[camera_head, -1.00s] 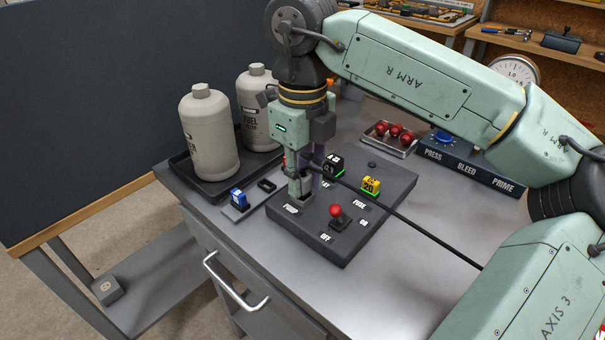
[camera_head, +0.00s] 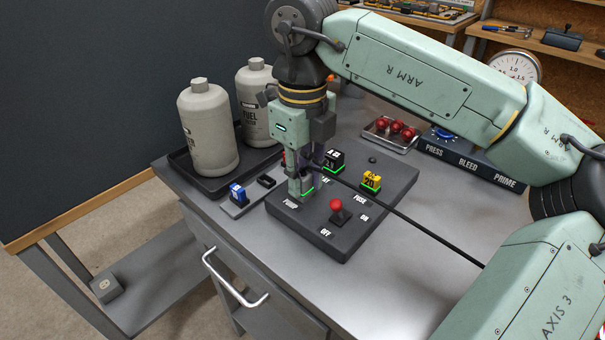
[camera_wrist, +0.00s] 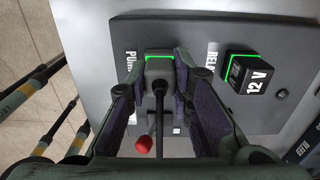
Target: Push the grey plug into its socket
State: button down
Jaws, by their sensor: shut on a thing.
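The grey plug (camera_wrist: 158,70) sits in the socket labelled PUMP on the dark panel (camera_head: 395,195), between my gripper's fingers. A green line (camera_wrist: 157,54) is lit along the socket's edge, and green also shows at the fingertips in the head view. A black cable (camera_wrist: 158,115) runs from the plug. My gripper (camera_head: 302,190) is shut on the plug and points down at the panel. The fingers hide the plug's sides and much of the socket.
The black 12 V relay block (camera_head: 335,158), yellow 20 fuse (camera_head: 371,180) and red-knobbed switch (camera_head: 337,207) stand close by on the panel. A blue part (camera_head: 237,193) lies left. Two fuel bottles (camera_head: 208,135) stand behind left. The front-right bench is mostly clear.

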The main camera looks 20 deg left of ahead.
aim_at(302, 170)
dwell(0.3)
jog(key=c, duration=1.3)
grip_release()
jog(key=shift+c, duration=0.2)
jog(key=shift+r, duration=0.1)
notch_tip(302, 170, up, 12)
jog(key=shift+s, duration=0.1)
